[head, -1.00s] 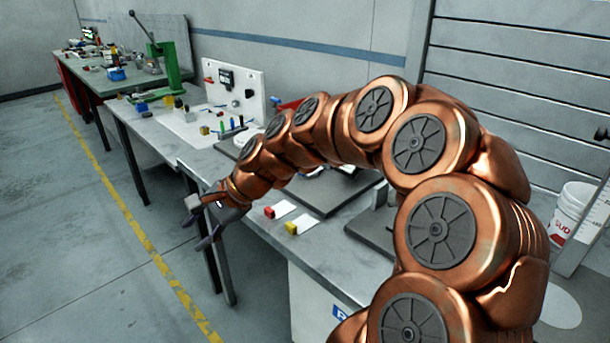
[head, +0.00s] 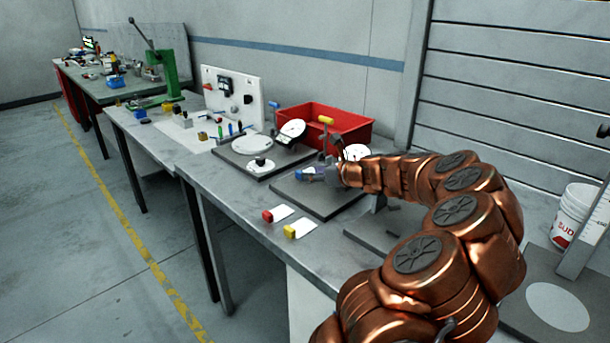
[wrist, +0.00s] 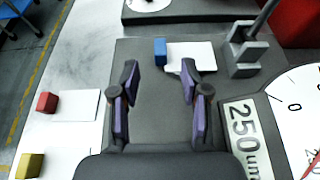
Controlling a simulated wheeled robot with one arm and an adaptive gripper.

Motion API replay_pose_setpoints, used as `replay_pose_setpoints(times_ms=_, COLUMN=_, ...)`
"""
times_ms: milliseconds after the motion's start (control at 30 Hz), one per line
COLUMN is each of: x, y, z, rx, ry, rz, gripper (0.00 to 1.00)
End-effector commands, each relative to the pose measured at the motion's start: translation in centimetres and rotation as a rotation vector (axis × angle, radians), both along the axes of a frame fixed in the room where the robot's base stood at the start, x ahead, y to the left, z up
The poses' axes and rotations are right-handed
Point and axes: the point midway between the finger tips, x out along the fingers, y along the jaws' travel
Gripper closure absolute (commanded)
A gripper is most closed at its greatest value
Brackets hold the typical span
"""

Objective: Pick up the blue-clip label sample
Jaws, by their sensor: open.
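The blue-clip label sample is a white card (wrist: 192,56) with a blue clip (wrist: 160,51) on its left end. It lies on a dark grey plate (wrist: 150,120) in the wrist view. My gripper (wrist: 160,78) is open and empty, with its two fingers apart. In the picture the fingertips are just below the sample, and the right one overlaps the card's lower edge. In the head view the blue clip (head: 301,174) shows left of my gripper (head: 322,172), which partly hides the card. I cannot tell the exact height gap.
A red-clip sample (wrist: 47,102) and a yellow-clip sample (wrist: 29,166) lie to the left on the bench. A gauge stand post (wrist: 245,52) is close right of the sample, with a large dial (wrist: 300,105) nearby. A red crate (head: 345,128) stands behind.

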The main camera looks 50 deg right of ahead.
Motion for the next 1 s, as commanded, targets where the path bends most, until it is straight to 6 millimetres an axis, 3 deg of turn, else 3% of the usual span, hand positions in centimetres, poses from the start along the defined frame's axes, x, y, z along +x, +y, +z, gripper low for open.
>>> replay_pose_setpoints(times_ms=533, x=4.7, y=-0.2, z=-1.6, rx=-0.004, ry=0.001, rz=0.004, gripper=0.54)
replay_pose_setpoints(times_ms=900, x=5.1, y=-0.2, z=-1.8, rx=-0.003, ry=0.001, rz=0.003, gripper=0.54)
replay_pose_setpoints(times_ms=1000, x=5.1, y=-0.2, z=-1.8, rx=-0.003, ry=0.001, rz=0.003, gripper=0.64)
